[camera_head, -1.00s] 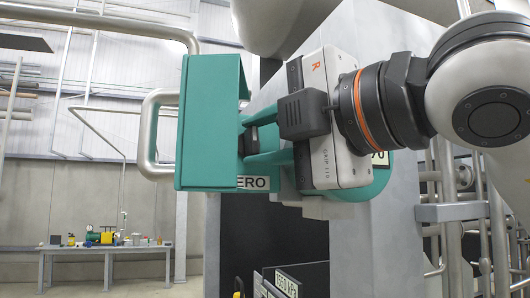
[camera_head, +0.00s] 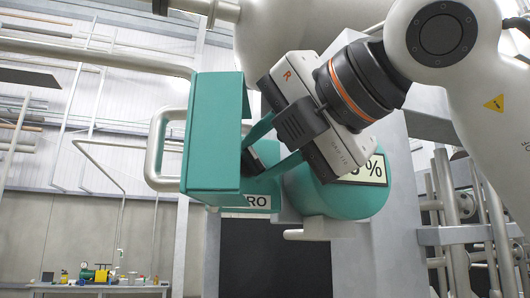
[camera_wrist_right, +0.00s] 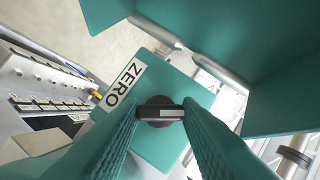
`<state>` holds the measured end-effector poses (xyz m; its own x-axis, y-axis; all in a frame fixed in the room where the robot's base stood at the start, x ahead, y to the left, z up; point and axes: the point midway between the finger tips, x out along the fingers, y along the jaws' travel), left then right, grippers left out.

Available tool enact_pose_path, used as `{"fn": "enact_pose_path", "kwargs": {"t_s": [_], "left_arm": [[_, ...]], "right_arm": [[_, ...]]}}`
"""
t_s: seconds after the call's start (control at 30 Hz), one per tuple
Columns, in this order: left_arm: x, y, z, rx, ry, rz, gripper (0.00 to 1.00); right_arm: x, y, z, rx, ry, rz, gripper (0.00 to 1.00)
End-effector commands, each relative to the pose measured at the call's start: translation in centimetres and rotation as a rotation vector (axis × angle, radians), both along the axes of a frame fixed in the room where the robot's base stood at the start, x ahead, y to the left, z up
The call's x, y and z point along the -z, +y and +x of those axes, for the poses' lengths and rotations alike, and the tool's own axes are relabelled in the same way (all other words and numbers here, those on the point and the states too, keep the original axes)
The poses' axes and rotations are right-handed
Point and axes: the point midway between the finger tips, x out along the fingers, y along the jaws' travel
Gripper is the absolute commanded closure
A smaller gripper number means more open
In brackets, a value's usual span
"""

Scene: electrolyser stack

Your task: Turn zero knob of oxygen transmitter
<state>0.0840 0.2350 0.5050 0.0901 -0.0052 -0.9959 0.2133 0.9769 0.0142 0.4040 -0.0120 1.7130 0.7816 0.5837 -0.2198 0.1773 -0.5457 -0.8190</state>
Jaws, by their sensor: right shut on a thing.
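The oxygen transmitter has a teal round housing (camera_head: 340,195) with a white display ending in "%" (camera_head: 365,172), partly covered by my gripper. A teal box-like guard (camera_head: 213,135) stands at its left. The ZERO label (camera_wrist_right: 124,84) is on the teal face beside the black zero knob (camera_wrist_right: 160,112), which has a pale mark on its bar. My right gripper (camera_head: 252,157) is tilted, and its teal fingers are shut on the knob, one on each side. The knob is mostly hidden in the head view. My left gripper is not in view.
A metal handle (camera_head: 158,150) sticks out left of the guard. A grey panel (camera_head: 395,230) stands behind the transmitter, with pipes (camera_head: 455,215) at the right. A bench (camera_head: 90,289) with small items is far back at the left.

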Motion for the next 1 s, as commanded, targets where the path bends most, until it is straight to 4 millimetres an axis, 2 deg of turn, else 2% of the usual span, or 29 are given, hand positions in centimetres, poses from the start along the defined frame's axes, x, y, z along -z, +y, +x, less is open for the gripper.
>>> {"fn": "enact_pose_path", "kwargs": {"t_s": [0.4, 0.43, 0.57, 1.0], "left_arm": [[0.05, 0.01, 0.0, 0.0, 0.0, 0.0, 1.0], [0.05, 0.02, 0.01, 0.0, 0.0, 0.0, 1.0], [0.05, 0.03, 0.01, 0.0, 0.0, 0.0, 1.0], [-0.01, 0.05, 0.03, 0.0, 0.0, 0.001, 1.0]], "right_arm": [[0.33, 0.15, -0.03, -0.002, 0.002, -0.016, 0.92], [0.33, 0.15, -0.03, -0.002, 0.002, -0.016, 0.68], [0.26, 0.11, -0.01, -0.001, 0.001, -0.013, 0.47], [-0.09, -0.01, -0.06, 0.0, -0.004, -0.006, 0.47]]}}
